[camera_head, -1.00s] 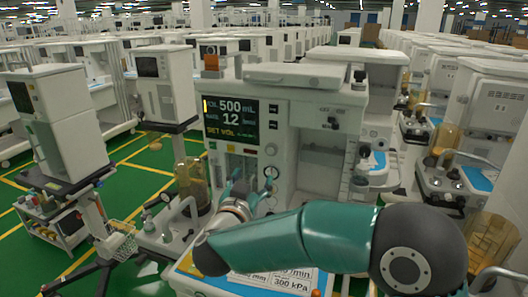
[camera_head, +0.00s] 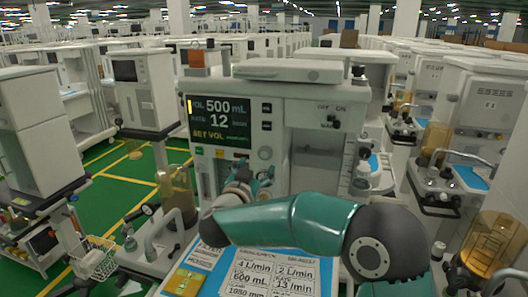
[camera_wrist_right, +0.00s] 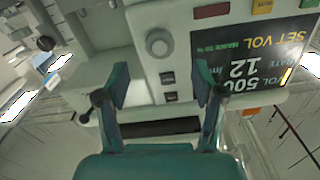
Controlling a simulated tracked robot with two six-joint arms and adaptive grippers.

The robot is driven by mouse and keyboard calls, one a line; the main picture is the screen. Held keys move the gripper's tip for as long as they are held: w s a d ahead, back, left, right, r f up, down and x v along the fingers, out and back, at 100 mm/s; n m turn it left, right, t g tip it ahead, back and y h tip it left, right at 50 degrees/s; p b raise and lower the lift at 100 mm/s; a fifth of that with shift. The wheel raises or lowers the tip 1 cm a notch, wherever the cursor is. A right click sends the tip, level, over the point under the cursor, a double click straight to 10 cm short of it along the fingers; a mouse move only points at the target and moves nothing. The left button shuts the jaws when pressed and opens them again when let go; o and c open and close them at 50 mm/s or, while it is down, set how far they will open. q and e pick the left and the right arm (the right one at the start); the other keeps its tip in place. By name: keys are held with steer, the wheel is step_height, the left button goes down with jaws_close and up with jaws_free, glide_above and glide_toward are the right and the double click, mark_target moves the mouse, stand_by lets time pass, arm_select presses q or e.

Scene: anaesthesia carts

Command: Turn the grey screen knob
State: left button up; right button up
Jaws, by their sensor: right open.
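The grey screen knob (camera_head: 265,153) is a round pale-grey dial on the front of the anaesthesia machine, just below and right of its dark screen (camera_head: 221,121). The screen reads VOL 500 mL, 12 and SET VOL. In the right wrist view the knob (camera_wrist_right: 158,43) appears beyond the fingers, with the screen (camera_wrist_right: 245,55) upside down to its right. My right gripper (camera_head: 257,174) is just below the knob in the head view. In the wrist view its two teal fingers (camera_wrist_right: 161,88) are spread with nothing between them. The left gripper is not in view.
A card (camera_head: 262,275) with flow and pressure values lies on the blue worktop below my right arm. An amber canister (camera_head: 178,192) stands left of the gripper. Other machines crowd both sides; green floor shows at the left.

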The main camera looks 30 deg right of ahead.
mark_target(263, 156)
steer(key=p+x, duration=0.2)
steer(key=x, duration=0.6)
steer(key=c, duration=1.1)
steer(key=shift+f+m+b, duration=0.1)
steer(key=shift+m+b, duration=0.7)
steer(key=shift+b, duration=0.25)
steer(key=shift+c, duration=0.2)
steer(key=m+b, duration=0.6)
steer(key=shift+m, duration=0.4)
steer(key=shift+m+b, duration=1)
steer(key=shift+m, duration=0.6)
